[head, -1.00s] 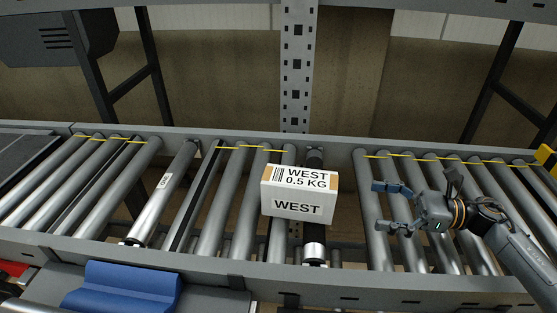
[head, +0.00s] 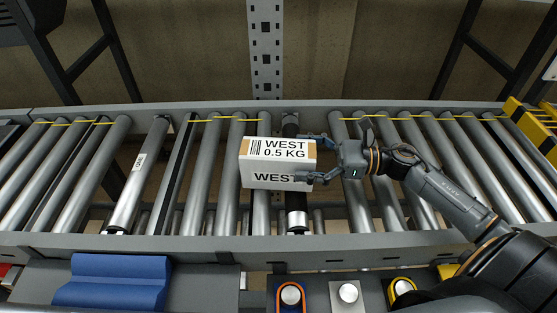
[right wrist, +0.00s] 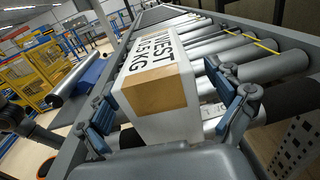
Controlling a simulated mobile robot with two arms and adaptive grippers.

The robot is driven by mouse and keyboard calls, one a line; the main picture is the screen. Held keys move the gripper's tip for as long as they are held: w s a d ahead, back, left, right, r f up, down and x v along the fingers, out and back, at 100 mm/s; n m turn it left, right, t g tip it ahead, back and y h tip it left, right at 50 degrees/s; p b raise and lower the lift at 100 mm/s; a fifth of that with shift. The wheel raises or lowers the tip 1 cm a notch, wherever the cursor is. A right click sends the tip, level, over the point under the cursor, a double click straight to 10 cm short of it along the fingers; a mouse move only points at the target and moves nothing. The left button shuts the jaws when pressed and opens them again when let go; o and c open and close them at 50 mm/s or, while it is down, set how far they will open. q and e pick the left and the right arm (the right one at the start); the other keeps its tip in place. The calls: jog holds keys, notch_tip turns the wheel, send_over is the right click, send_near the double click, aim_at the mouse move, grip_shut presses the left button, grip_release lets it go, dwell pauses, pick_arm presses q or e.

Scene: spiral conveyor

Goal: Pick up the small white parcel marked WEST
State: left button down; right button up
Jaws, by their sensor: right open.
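The small white parcel marked WEST (head: 270,161) sits on the conveyor rollers near the middle of the head view, with a brown tape strip and "0.5 KG" on its top. My right gripper (head: 316,159) is open at the parcel's right end, its fingers reaching along the front and back sides. In the right wrist view the parcel (right wrist: 155,92) lies between the two open fingers of the gripper (right wrist: 165,125). Whether the pads touch it, I cannot tell. My left gripper is not in view.
The roller conveyor's front rail (head: 200,246) runs below the parcel. A blue block (head: 114,280) and several round buttons (head: 348,292) lie in front of the rail. A perforated upright post (head: 266,50) stands behind. Rollers left of the parcel are clear.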

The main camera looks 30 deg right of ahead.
aim_at(286, 157)
jog(key=p+x, duration=0.1)
jog(key=x, duration=0.2)
jog(key=shift+w+a+f, duration=0.1)
jog(key=shift+w+a, duration=0.05)
jog(key=shift+a, duration=0.25)
jog(key=shift+d, duration=0.1)
jog(key=c, duration=1.6)
